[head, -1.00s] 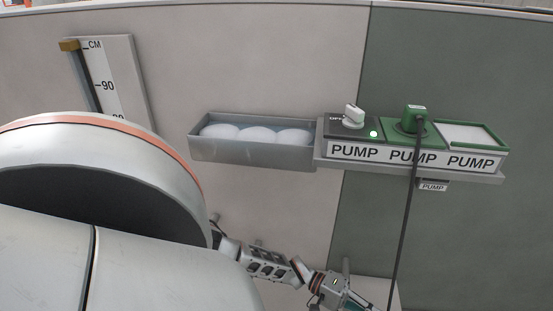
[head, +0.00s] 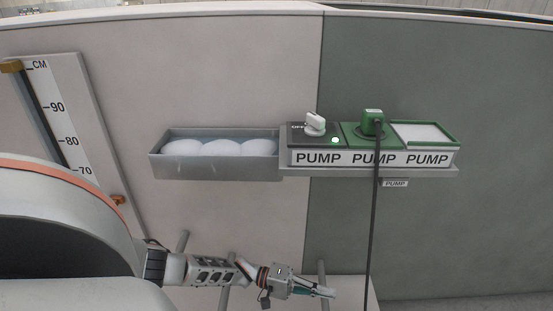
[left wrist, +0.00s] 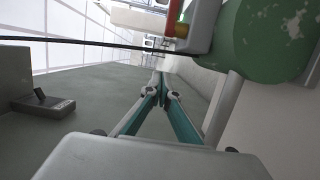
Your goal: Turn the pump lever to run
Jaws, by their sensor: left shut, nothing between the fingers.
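The pump lever (head: 314,123) is a white handle on a dark panel at the left end of the pump strip in the head view. The letters "OFF" show beside it, partly hidden by the handle. A green light (head: 335,140) glows to its right. My left gripper (head: 331,292) is below the strip, well apart from the lever, pointing right. Its fingers are shut and empty; they also show in the left wrist view (left wrist: 163,92). I cannot make out the lever in the left wrist view. My right gripper is not in view.
A green plug (head: 373,122) sits right of the lever, and its black cable (head: 373,220) hangs down just right of my gripper. A grey tray (head: 213,170) with white balls adjoins the strip on the left. A green cylinder (left wrist: 265,40) is close in the left wrist view.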

